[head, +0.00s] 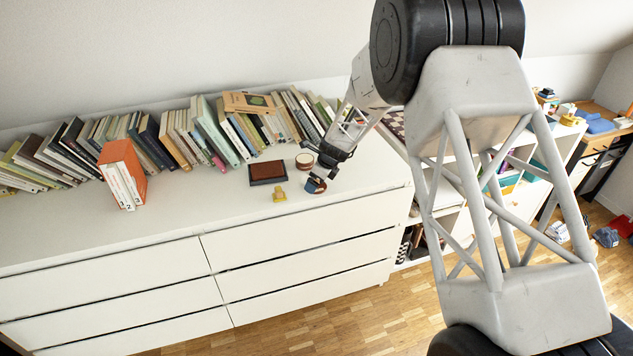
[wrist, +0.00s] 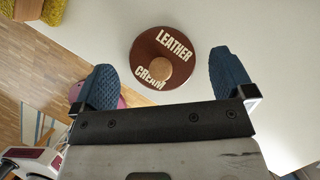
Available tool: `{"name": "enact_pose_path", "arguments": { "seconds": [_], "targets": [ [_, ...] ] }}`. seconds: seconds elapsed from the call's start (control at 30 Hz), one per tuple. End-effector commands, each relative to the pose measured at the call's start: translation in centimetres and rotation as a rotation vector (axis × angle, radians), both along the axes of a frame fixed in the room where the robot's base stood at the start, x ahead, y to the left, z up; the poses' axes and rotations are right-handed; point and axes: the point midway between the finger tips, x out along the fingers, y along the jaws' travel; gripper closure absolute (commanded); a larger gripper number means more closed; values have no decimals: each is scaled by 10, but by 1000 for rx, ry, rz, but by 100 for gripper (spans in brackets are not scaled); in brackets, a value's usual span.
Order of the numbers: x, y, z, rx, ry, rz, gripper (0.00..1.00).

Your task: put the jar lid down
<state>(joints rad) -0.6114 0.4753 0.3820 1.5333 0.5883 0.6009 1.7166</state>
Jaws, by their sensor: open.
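The jar lid is a round brown disc with "LEATHER CREAM" in pale letters and a tan knob at its middle. In the wrist view the lid (wrist: 147,48) lies on the white dresser top, between and a little beyond the blue fingertips. My gripper (wrist: 162,66) is open, with a finger apart from the lid on either side. In the head view my gripper (head: 316,183) is low over the dresser's right part, and the lid (head: 320,188) is partly hidden by it.
On the dresser top (head: 190,215), a round jar (head: 304,161), a dark brown pad (head: 268,172) and a small yellow object (head: 279,194) stand close by. Books (head: 180,135) line the back. An orange box (head: 122,172) stands left. The front middle is clear.

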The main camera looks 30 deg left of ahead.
Motion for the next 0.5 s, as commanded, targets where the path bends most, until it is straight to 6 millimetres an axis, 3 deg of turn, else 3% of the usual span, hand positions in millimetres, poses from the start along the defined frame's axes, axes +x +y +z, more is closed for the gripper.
{"name": "enact_pose_path", "arguments": {
  "seconds": [0.5],
  "targets": [
    [0, -29, 71, 1, -2, -1, 0]
  ]
}}
